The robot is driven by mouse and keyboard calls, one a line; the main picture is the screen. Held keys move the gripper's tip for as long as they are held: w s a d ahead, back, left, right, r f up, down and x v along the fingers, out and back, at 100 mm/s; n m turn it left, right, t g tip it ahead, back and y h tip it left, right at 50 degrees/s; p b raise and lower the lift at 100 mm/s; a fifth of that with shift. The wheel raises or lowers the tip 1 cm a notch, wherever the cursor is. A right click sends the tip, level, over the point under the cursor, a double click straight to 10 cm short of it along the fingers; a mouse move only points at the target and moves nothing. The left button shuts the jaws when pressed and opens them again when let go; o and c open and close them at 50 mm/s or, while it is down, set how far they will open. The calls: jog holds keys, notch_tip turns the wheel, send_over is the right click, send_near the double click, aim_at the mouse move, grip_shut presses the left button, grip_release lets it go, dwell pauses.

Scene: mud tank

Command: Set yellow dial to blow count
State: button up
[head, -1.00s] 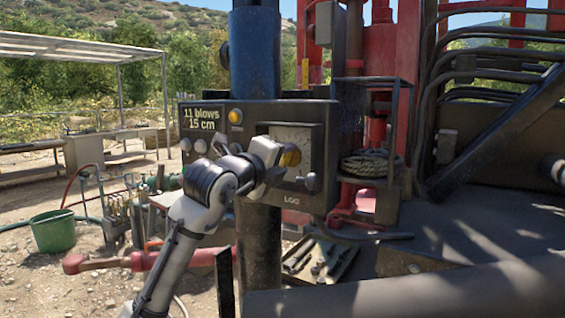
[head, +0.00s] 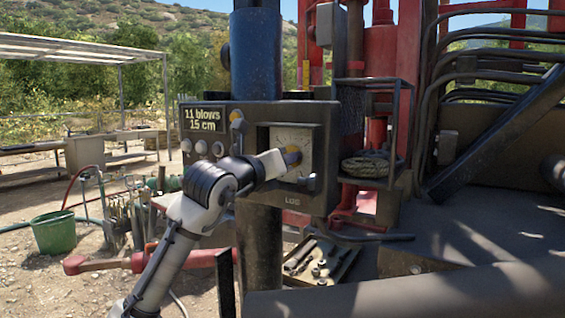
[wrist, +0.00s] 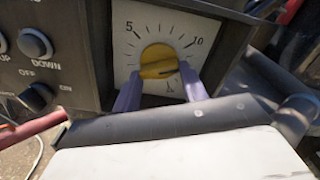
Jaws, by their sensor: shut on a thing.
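The yellow dial (head: 293,156) sits on a pale scale plate (head: 305,141) on the dark control box. In the wrist view the yellow dial (wrist: 158,60) fills the middle, with 5 at upper left and 10 at upper right of its scale. A dark mark shows on the dial's lower right side; I cannot tell its exact reading. My gripper (wrist: 160,74) is shut on the dial, one purple finger on each side. In the head view my gripper (head: 284,160) reaches it from the left. A display (head: 202,119) reads "11 blows 15 cm".
A blue-black column (head: 255,60) stands behind the box. A tool tray (head: 345,266) lies below. A green bucket (head: 53,232) stands at left.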

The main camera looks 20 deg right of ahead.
jog(key=shift+f, duration=0.1)
dwell(0.3)
jog(key=o, duration=1)
jog(key=shift+c, duration=0.2)
jog(key=b+v, duration=0.4)
jog(key=v, duration=1)
jog(key=shift+d, duration=0.1)
